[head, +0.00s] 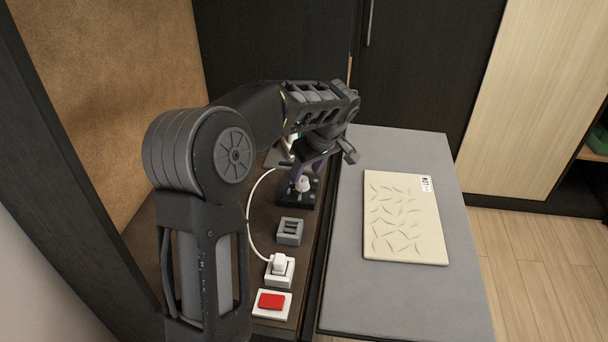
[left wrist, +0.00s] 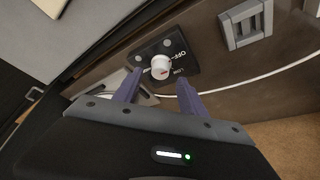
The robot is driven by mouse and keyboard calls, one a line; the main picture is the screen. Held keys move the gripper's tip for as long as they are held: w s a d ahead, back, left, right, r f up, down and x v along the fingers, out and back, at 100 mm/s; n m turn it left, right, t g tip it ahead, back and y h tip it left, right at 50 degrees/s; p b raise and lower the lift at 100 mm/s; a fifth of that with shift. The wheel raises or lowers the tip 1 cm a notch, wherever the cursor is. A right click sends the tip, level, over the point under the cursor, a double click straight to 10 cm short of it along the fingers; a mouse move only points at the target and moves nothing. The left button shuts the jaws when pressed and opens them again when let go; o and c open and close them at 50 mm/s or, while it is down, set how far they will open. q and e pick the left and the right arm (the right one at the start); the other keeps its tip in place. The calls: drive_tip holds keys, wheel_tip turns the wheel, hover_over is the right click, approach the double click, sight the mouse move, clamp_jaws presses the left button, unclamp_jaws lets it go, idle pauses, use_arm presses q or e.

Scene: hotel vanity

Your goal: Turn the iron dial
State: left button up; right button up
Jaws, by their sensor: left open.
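The dial is a white knob (head: 303,184) on a black plate (head: 297,199) on the brown counter. In the head view my left arm partly hides the gripper and the area behind the dial. My right gripper is not in view.
A grey socket (head: 289,231), a white plug (head: 279,267) with a white cord and a red switch (head: 271,301) line the counter in front of the dial. A grey board (head: 350,290) with a beige notebook (head: 404,217) lies to the right. A wall is at left.

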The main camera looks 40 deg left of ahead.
sight(303, 179)
use_arm(q)
drive_tip(key=shift+x, duration=1.6)
drive_tip(key=shift+c, duration=0.3)
clamp_jaws()
